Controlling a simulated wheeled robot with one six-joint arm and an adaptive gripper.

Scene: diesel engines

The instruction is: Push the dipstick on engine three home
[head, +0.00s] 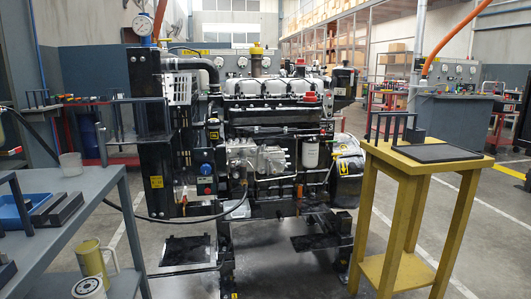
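A diesel engine (270,115) stands upright on a black test stand (338,240) in the middle of the head view. It has white rocker covers (265,88), a yellow cap (256,50) on top and a red cap (310,97) at the upper right. A white filter (311,154) sits on its near side. I cannot make out a dipstick for certain at this size, nor how far in it sits. No readable number shows whether this is engine three. My gripper is not in view.
A grey bench (95,185) with a blue tray (12,212) stands at the left. A yellow stand (405,168) bearing a black mat (436,153) stands at the right front. Grey floor is open at the far right (490,225).

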